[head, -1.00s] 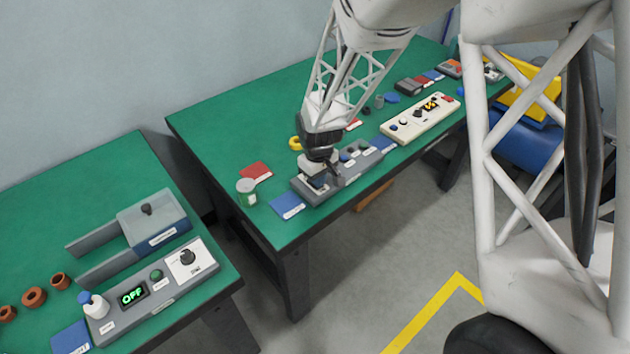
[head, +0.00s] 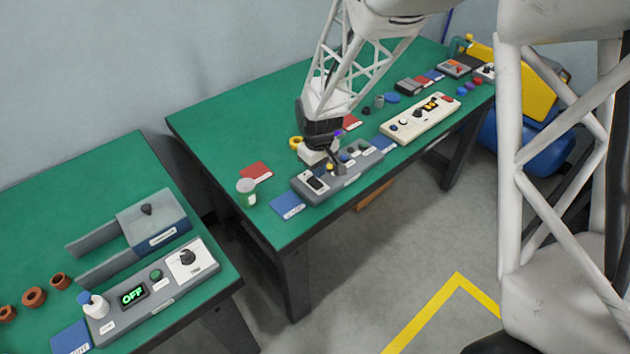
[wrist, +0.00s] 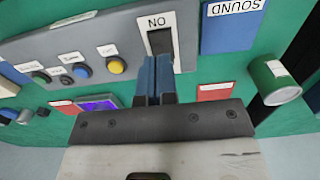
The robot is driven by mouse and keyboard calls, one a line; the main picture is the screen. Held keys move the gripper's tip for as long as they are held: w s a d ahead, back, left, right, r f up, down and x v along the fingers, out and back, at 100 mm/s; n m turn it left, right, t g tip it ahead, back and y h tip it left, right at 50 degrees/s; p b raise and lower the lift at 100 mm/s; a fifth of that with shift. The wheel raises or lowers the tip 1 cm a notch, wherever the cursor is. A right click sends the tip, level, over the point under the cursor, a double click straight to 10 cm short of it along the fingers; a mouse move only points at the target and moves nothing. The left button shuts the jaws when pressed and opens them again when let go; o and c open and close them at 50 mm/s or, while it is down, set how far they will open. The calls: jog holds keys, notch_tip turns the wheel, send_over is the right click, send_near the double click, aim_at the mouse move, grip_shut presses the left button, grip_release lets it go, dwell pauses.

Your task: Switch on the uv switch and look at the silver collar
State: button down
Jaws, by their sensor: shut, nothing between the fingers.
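A grey control box (head: 345,172) stands along the front of the middle table. A black rocker switch (head: 316,182) on a white plate is at its left end. In the wrist view the rocker (wrist: 160,41) carries an "ON" label, upside down; I cannot read a UV label. My gripper (wrist: 156,62) is shut and empty, its blue fingertips close by the rocker; touching or apart, I cannot tell. In the head view my gripper (head: 334,166) is over the box, right of the rocker. A purple lit patch (wrist: 97,104) shows behind the box. I cannot identify the silver collar surely; a small grey cylinder (head: 379,101) stands farther back.
A green-and-white can (head: 246,192), a red card (head: 256,171) and a blue card (head: 287,205) lie to the left. A cream panel (head: 420,118) is to the right. The left table holds a device reading OFF (head: 132,294).

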aim_at(321, 186)
jog(key=shift+r, duration=1.55)
jog(key=s+d+r+m+t, duration=0.1)
jog(key=s+d+r+m, duration=0.3)
jog(key=s+d+r, duration=0.85)
jog(key=s+d+r+m, duration=0.2)
jog(key=s+d+r, duration=0.2)
jog(key=s, duration=0.4)
jog(key=s+d+r+m+t, duration=0.1)
jog(key=s+d+r+m, duration=0.2)
jog(key=s+d, duration=0.3)
jog(key=shift+s+d+r+t, duration=0.2)
jog(key=shift+s+r+t, duration=0.1)
jog(key=shift+s+r, duration=0.6)
